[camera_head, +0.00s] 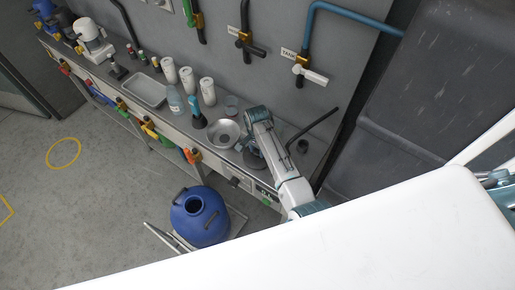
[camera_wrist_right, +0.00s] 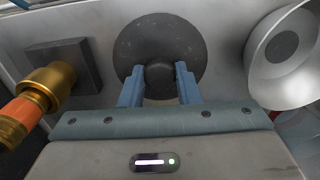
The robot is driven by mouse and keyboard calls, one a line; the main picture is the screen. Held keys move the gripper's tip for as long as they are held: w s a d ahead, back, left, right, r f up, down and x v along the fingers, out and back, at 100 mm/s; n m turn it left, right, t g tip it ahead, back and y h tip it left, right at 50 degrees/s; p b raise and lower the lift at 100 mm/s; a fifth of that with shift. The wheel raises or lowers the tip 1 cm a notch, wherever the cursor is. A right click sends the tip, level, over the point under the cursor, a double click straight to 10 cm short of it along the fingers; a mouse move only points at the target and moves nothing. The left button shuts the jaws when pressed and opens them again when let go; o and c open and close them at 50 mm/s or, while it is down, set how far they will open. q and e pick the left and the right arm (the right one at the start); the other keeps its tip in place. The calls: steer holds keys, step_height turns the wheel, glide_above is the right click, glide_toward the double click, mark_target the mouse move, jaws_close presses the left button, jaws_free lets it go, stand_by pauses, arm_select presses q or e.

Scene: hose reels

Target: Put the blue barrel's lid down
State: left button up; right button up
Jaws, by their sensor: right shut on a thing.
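The blue barrel (camera_head: 211,226) stands on the floor in front of the bench, its round mouth open and uncovered. Its dark round lid (camera_head: 250,161) is at the bench top beside the metal bowl, partly hidden by my right arm. In the right wrist view the lid (camera_wrist_right: 139,47) shows as a dark disc with a black knob (camera_wrist_right: 160,80). My right gripper (camera_wrist_right: 160,87) is shut on the knob, one blue finger on each side. I cannot tell whether the lid touches the bench or is just above it. My left gripper is not in view.
A metal bowl (camera_head: 223,134) stands close beside the lid. A blue-topped bottle (camera_head: 197,115), white cylinders (camera_head: 208,92) and a tray (camera_head: 144,91) stand farther left on the bench. A brass and orange fitting (camera_wrist_right: 45,90) is near the gripper's left. A black bar (camera_head: 315,125) lies to the right.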

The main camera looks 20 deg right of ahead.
mark_target(257, 150)
steer(key=o, duration=0.9)
steer(key=shift+w, duration=0.1)
steer(key=shift+o, duration=0.8)
steer(key=shift+w+d+f, duration=0.1)
steer(key=shift+f, duration=0.05)
steer(key=shift+r, duration=0.75)
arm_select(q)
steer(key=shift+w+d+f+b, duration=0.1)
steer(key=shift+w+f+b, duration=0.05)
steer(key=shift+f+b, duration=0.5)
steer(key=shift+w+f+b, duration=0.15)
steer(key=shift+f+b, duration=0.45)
arm_select(e)
step_height(257, 150, up, 11)
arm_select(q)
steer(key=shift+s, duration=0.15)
